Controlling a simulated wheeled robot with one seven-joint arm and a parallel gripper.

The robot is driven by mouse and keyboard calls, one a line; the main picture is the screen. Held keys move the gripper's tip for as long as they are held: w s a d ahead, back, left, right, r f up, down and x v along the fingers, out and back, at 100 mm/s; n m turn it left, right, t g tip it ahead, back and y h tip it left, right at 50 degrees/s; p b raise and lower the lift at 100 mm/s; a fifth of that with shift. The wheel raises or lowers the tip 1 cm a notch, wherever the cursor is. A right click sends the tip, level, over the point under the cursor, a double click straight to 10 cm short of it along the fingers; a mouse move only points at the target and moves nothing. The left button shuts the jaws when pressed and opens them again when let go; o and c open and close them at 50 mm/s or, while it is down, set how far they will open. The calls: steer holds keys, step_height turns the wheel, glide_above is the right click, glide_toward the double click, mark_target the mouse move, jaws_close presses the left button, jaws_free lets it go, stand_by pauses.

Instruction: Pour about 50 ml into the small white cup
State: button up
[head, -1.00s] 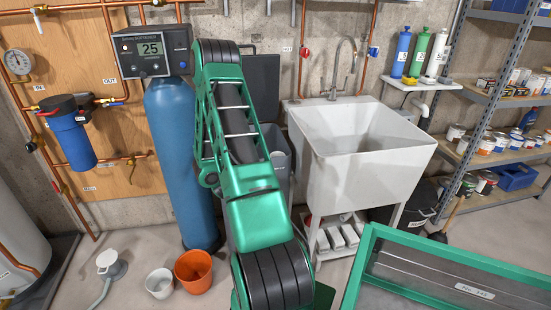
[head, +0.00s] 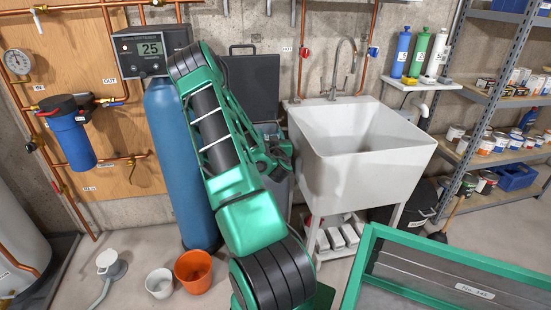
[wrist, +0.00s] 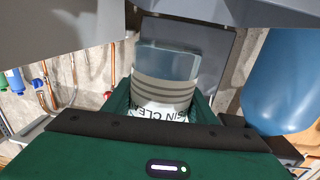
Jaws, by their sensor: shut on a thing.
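My gripper (wrist: 162,104) is shut on a container (wrist: 165,93) with a pale translucent part, grey and white bands and a white label with partly hidden dark lettering. In the head view my gripper's end (head: 279,160) shows beyond my arm, between the blue tank and the sink; the held container is hidden there. A small white cup-like vessel (head: 160,283) stands upright on the floor at the lower left, well apart from my gripper. I cannot tell whether anything is in it.
An orange bucket (head: 193,268) stands beside the white vessel. A tall blue tank (head: 180,150) with a display reading 25 stands behind my arm. A dark upright lid (head: 252,85) is left of the white sink (head: 365,150). A green-framed table (head: 450,255) fills the lower right.

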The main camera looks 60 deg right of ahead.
steer(key=shift+s+d+g, duration=0.5)
steer(key=shift+s+d, duration=1)
steer(key=shift+s, duration=1.4)
step_height(320, 180, down, 8)
steer(key=shift+w+f+m+h, duration=0.15)
steer(key=shift+w+m+h, duration=0.15)
steer(key=shift+m, duration=0.1)
steer(key=shift+a, duration=0.1)
